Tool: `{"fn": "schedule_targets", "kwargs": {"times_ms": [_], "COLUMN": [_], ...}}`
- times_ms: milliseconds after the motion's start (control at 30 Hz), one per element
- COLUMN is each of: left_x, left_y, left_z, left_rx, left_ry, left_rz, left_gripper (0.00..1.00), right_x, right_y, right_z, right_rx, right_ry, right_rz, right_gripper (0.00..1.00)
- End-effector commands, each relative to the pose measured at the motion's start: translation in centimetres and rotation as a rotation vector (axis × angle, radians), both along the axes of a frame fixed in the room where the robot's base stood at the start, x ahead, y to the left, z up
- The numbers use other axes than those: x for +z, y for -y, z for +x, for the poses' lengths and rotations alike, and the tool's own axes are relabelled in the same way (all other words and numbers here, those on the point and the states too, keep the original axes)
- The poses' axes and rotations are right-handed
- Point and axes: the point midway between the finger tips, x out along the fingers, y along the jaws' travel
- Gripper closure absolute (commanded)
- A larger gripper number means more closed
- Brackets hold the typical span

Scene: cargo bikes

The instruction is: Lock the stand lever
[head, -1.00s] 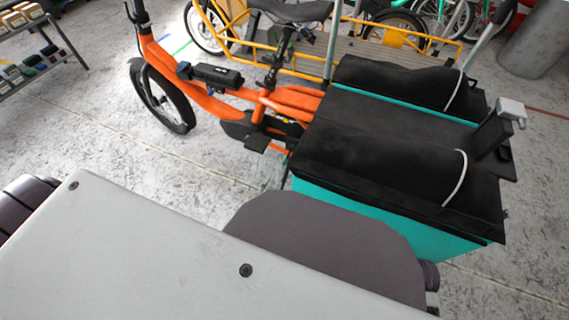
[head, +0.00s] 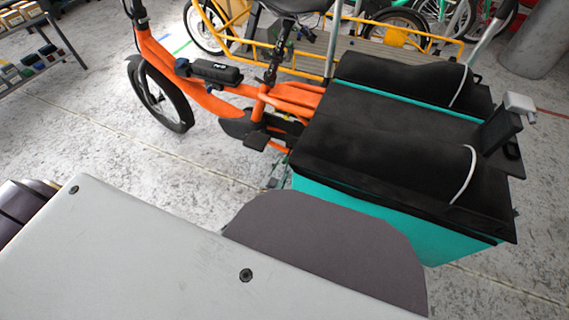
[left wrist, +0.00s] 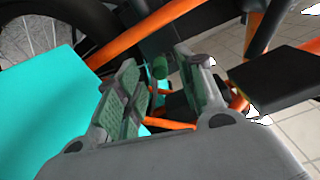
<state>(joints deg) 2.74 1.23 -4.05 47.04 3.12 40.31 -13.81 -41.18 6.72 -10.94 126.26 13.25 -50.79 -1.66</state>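The orange cargo bike (head: 205,100) with a teal rear box (head: 390,220) stands ahead of me. The stand lever cannot be made out clearly in either view. A small part of my left gripper (head: 278,172) shows low beside the bike, at the front end of the box. In the left wrist view, my left gripper (left wrist: 158,85) has its two green-padded fingers apart, with orange frame tubes (left wrist: 168,124) visible beyond the gap. A small dark green piece shows between the fingertips; I cannot tell what it is. My right gripper is not in view.
A yellow cargo bike (head: 395,50) stands behind, with a grey pillar (head: 538,40) at the back right. A shelf with small bins (head: 35,50) is at the far left. The floor left of the bike is clear.

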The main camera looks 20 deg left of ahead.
Motion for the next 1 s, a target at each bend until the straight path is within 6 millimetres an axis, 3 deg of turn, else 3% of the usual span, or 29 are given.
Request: {"fn": "schedule_targets", "kwargs": {"times_ms": [300,767,1000], "left_x": [-0.1,0.0,0.0], "left_y": [0.1,0.1,0.1], "left_z": [2.9,3.5,3.5], "left_rx": [0.000,0.000,0.000], "left_ry": [0.001,0.000,0.000], "left_rz": [0.000,0.000,0.000], "left_gripper": [0.62,0.62,0.90], "right_x": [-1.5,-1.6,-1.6], "right_y": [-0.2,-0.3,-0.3], "right_z": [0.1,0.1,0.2], "right_rx": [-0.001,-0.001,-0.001], "right_ry": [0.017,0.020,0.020], "right_rz": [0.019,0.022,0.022], "right_gripper": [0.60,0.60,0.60]}}
